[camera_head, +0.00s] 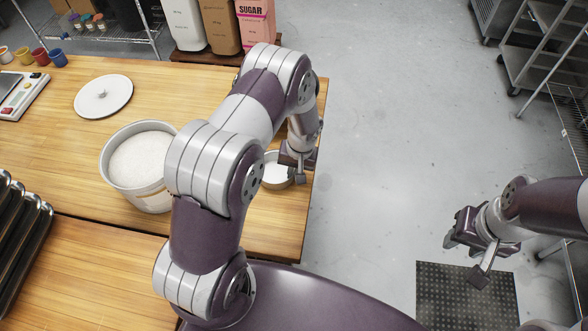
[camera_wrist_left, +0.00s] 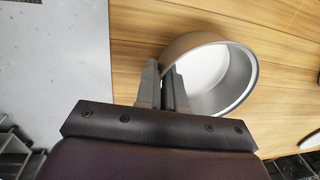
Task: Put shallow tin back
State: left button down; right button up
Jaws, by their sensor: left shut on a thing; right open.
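The shallow tin (camera_head: 275,186) is a small round metal tin with a pale inside, at the right edge of the wooden table in the head view. It shows large in the left wrist view (camera_wrist_left: 249,75), with its opening toward the camera. My left gripper (camera_head: 299,172) is shut on the tin's wall, with one finger on each side of the rim. Whether the tin touches the table I cannot tell. My left arm hides part of the table beside it. My right gripper (camera_head: 465,258) is open and empty over the floor at the right.
A large tub (camera_head: 151,202) of white powder and a white round lid (camera_head: 103,96) stand left of my arm. A scale (camera_head: 18,95) and small coloured cups are further left. Dark metal pans (camera_head: 22,240) fill the lower left. Ingredient containers (camera_head: 220,25) stand behind.

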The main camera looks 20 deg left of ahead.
pick_arm(q)
jog(key=c, duration=1.2)
grip_release()
jog(key=shift+c, duration=0.2)
jog(key=shift+r, duration=0.15)
notch_tip(320, 180, up, 10)
jog(key=d+r+b, duration=0.1)
jog(key=b, duration=0.1)
jog(key=s+d+r+m, duration=0.1)
jog(key=s+r, duration=0.3)
jog(key=s, duration=0.3)
jog(key=s+d+r+m+t+h, duration=0.1)
jog(key=s+r+m, duration=0.1)
jog(key=s, duration=0.5)
jog(key=shift+s+r+t, duration=0.25)
jog(key=shift+r+t, duration=0.05)
jog(key=shift+r, duration=0.6)
